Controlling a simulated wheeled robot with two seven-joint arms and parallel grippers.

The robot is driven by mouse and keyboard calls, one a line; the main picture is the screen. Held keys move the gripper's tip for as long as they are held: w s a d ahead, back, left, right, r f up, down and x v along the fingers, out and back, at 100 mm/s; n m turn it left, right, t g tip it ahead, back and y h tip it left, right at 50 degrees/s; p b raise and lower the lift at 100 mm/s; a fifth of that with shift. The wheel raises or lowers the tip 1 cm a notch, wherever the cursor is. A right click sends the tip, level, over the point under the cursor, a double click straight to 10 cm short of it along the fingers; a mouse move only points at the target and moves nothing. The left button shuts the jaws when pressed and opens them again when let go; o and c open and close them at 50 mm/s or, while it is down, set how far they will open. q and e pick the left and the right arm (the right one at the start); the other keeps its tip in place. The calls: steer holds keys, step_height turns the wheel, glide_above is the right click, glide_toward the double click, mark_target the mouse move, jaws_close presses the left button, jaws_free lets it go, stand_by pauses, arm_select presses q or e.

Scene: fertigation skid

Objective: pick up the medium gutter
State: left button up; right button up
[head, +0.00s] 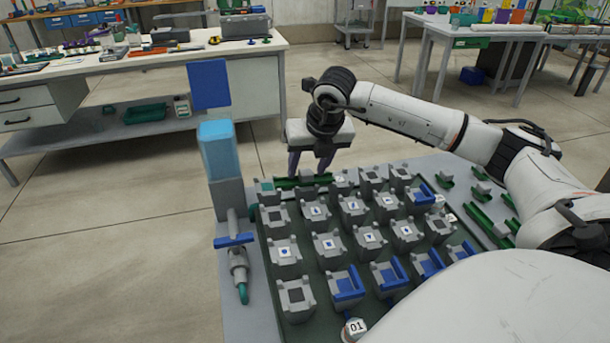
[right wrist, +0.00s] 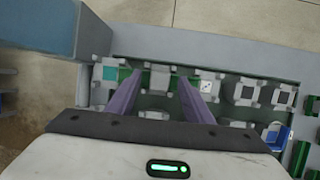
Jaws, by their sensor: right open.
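My right gripper (head: 309,168) is open, with its two purple fingers pointing down at the far edge of the block grid. A green gutter (head: 303,182) lies along that far edge, just below the fingertips. It looks like a short green channel, and I cannot tell for sure whether it is the medium one. In the right wrist view the open gripper (right wrist: 160,80) has its fingers apart over the far row, with a grey block and bits of green between them. Contact with the gutter cannot be made out. My left gripper is not in view.
A blue tank (head: 217,150) with a valve (head: 238,262) stands left of the green tray with several grey blocks (head: 287,249), some carrying blue pieces. More green gutter pieces (head: 480,190) lie on the bench at the right. A cluttered workbench (head: 150,65) stands behind at the left.

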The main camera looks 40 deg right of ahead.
steer(key=c, duration=1.2)
